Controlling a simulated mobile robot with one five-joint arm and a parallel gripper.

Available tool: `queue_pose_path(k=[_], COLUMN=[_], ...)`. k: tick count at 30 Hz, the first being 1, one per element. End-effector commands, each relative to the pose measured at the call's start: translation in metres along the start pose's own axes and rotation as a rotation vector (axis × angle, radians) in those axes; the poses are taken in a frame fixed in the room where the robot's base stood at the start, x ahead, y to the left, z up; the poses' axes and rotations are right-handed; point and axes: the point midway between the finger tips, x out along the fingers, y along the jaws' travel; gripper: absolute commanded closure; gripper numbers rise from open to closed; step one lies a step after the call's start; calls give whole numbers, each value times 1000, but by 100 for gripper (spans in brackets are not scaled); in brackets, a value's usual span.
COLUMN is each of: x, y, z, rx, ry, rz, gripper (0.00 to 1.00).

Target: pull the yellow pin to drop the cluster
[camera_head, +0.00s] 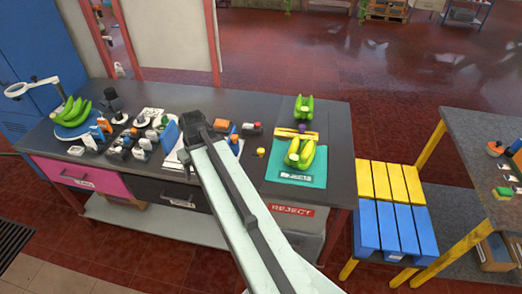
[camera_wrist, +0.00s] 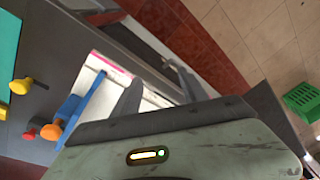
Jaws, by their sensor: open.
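A small yellow knob-shaped piece (camera_head: 260,152) stands on the dark bench left of the teal mat; I cannot tell if it is the yellow pin. A similar yellow knob (camera_wrist: 20,86) shows at the left of the wrist view. No hanging cluster is clear. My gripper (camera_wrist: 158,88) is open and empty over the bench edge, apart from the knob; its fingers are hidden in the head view.
The teal mat (camera_head: 285,176) lies at the bench's right. Small tools and fittings (camera_head: 120,140) crowd the left half. A yellow and blue slatted stool (camera_head: 390,212) stands right of the bench.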

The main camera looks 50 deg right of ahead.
Motion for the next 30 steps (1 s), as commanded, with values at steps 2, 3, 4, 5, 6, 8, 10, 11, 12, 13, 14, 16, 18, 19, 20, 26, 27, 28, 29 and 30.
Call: queue_pose_path(k=[2,3,4,5,6,8,10,11,12,13,14,16,18,19,20,26,27,28,29,30], x=[-3,-6,-8,-10,-14,-19,-24,-26,-28,-29,-30,-31,-30,-30,-28,-5,2,7,13,20], y=[80,112,135,157,186,224,258,269,279,285,289,294,294,293,293,296,296,297,298,298], z=[0,3,6,11,17,28,41,45,50,53,55,57,57,57,56,52,51,50,48,46], rx=[48,62,71,80,93,108,121,126,129,131,132,132,131,131,131,132,132,132,132,132], ry=[64,94,115,135,160,194,222,231,241,246,249,254,254,254,254,253,253,253,253,253], rz=[6,11,18,24,35,54,73,80,87,91,94,98,98,98,98,97,97,97,97,97], gripper=[49,49,49,49,49,49,49,49,49,49,49,49,49,49,49,49,49,49,49,49])
